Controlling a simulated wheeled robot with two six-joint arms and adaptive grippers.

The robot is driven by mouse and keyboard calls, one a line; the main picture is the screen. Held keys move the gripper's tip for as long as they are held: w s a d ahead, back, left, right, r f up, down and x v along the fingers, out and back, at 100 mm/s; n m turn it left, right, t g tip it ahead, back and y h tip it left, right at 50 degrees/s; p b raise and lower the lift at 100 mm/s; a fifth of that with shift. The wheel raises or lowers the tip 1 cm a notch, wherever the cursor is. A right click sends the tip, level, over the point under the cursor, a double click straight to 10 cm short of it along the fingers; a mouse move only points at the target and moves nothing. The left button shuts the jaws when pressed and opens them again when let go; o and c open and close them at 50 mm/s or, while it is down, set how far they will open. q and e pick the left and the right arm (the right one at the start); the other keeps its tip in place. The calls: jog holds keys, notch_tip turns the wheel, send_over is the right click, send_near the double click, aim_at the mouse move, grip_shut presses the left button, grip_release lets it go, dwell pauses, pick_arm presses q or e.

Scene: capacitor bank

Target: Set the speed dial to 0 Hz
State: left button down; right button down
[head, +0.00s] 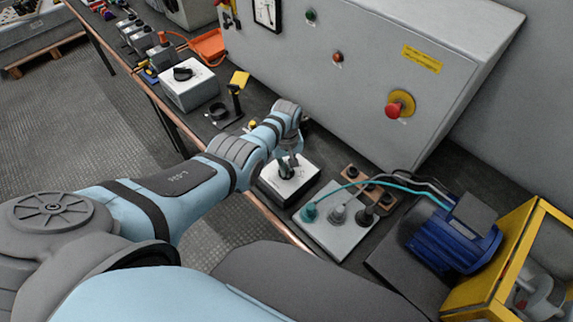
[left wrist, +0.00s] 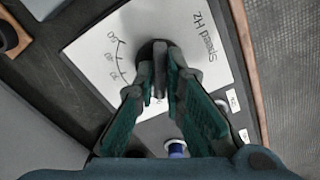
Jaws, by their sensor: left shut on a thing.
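The speed dial's box, with a white top plate (head: 298,186) and dark sides, stands on the bench below my left arm. In the left wrist view the plate (left wrist: 88,52) reads "Speed Hz" and shows a curved scale with marks that look like 50, 40 and 30. The dark round knob (left wrist: 152,48) is partly hidden by my fingers. My left gripper (head: 287,168) points down over the plate. In the left wrist view its fingers (left wrist: 160,78) are shut on the knob. Where the knob points cannot be told. My right gripper is not in view.
A grey plate (head: 338,243) with several connectors and a teal cable lies right of the dial box. A blue motor (head: 447,238) and yellow frame stand further right. A grey panel with a red emergency button (head: 396,107) rises behind. Another knob box (head: 188,85) stands left.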

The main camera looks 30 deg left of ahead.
pick_arm(q)
jog(key=c, duration=1.7)
grip_release()
notch_tip(320, 180, up, 12)
jog(key=shift+r, duration=0.1)
